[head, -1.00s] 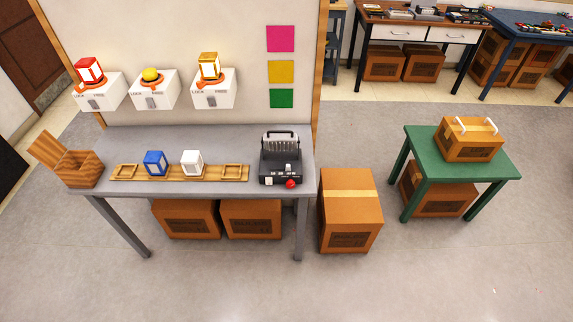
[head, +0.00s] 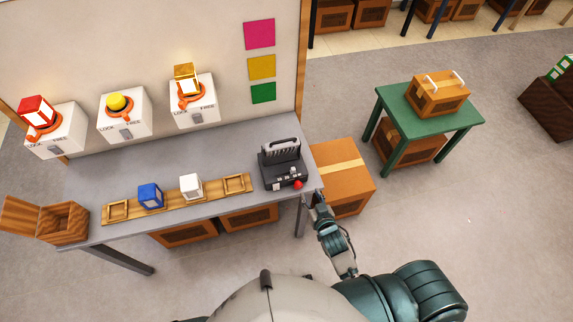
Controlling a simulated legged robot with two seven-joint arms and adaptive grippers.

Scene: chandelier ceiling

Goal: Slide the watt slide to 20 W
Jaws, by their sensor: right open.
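A black device (head: 284,168) with a ribbed upright back, a carry handle and a red knob (head: 298,184) stands at the right end of the grey table. It looks like the unit with the watt slide, but the slide and its scale are too small to read. My right gripper (head: 317,199) is open and empty at the table's front right corner, just below and right of the device, apart from it. My left gripper is not in view.
A wooden rack (head: 172,202) on the table holds a blue lantern (head: 150,196) and a white lantern (head: 190,186). A cardboard box (head: 342,172) stands right of the table.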

